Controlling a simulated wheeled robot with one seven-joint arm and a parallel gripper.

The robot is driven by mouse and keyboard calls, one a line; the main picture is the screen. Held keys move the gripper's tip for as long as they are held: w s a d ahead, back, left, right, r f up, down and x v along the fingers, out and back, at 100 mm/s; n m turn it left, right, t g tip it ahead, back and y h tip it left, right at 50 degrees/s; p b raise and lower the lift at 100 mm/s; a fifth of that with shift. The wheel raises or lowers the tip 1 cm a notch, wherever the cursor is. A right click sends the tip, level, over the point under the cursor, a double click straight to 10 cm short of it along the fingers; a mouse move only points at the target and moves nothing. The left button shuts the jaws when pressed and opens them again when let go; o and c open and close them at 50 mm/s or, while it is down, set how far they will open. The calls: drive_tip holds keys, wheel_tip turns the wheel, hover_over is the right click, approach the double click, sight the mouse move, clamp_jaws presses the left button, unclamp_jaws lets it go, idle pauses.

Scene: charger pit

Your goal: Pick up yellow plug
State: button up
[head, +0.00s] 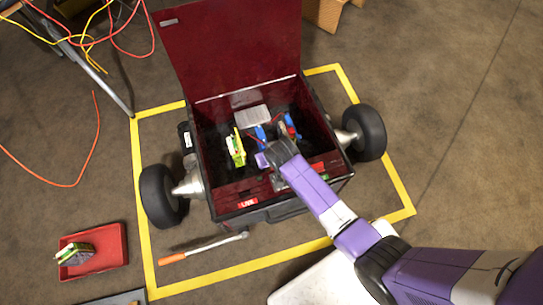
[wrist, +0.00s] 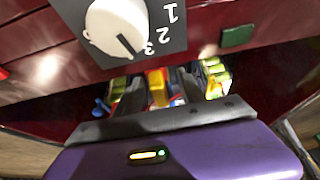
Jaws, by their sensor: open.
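A yellow piece, likely the yellow plug (wrist: 157,82), shows between the dark fingers of my gripper (wrist: 160,92) in the wrist view. I cannot tell whether the fingers touch it. Red and blue parts show close around it. In the head view my gripper (head: 268,153) reaches down into the open dark red box, and its fingertips are hidden by the wrist. The jaws are open. The plug cannot be made out for sure in the head view.
The wheeled red box (head: 225,207) has its lid (head: 235,50) raised. Inside are a green-yellow block (head: 236,148) and blue clamps. A white dial (wrist: 115,25) and green button (wrist: 237,36) are close to my wrist. A red tray (head: 115,247) lies on the floor.

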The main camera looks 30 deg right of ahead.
clamp_jaws()
idle(0.4)
wheel_tip(320, 180, up, 20)
drive_tip(key=p, duration=0.7)
drive_tip(key=shift+p, duration=0.4)
drive_tip(key=shift+f, duration=0.15)
drive_tip(key=shift+f+b, duration=3.8)
drive_tip(key=shift+f, duration=3.15)
drive_tip(key=shift+f+b, duration=1.75)
drive_tip(key=shift+f, duration=1.25)
unclamp_jaws()
drive_tip(key=shift+r, duration=0.1)
